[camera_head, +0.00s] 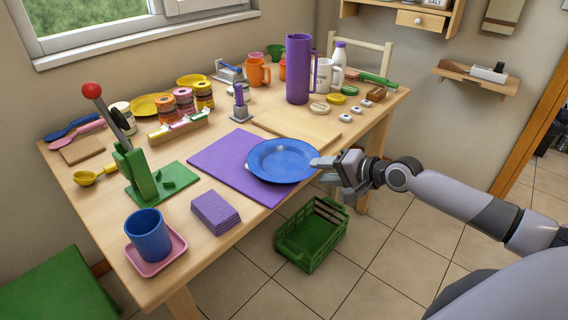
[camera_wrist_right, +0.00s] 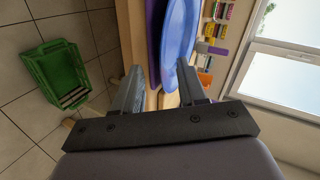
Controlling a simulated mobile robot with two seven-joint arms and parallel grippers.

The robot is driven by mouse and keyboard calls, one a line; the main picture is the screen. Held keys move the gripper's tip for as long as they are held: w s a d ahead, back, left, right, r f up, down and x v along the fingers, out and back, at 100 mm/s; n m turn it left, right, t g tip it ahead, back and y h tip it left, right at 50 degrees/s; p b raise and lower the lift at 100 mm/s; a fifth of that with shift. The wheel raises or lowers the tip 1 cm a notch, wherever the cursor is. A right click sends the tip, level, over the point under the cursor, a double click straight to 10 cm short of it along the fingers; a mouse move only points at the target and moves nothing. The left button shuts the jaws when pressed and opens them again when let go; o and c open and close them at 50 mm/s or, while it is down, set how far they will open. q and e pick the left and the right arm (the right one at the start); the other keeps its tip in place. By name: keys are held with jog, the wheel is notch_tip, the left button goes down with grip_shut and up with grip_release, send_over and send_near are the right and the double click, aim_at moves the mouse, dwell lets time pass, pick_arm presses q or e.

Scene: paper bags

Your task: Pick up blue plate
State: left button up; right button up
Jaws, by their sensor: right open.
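The blue plate (camera_head: 283,160) lies on a purple mat (camera_head: 224,160) near the front right edge of the table. My right gripper (camera_head: 328,170) is open at the plate's right rim, with its fingers pointing left toward it. In the right wrist view the blue plate (camera_wrist_right: 178,42) shows between and beyond the two open fingers (camera_wrist_right: 160,85), with its rim close to the fingertip on the right. I cannot tell whether a finger touches it. My left gripper is not in view.
A green crate (camera_head: 311,233) stands on the floor below the table's edge. A wooden board (camera_head: 295,129) and a tall purple pitcher (camera_head: 298,70) are behind the plate. Purple napkins (camera_head: 215,212) and a blue cup (camera_head: 148,236) on a pink saucer stand at the front left.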

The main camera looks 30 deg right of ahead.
jog(key=shift+x, duration=1.2)
jog(key=shift+r, duration=0.1)
grip_shut()
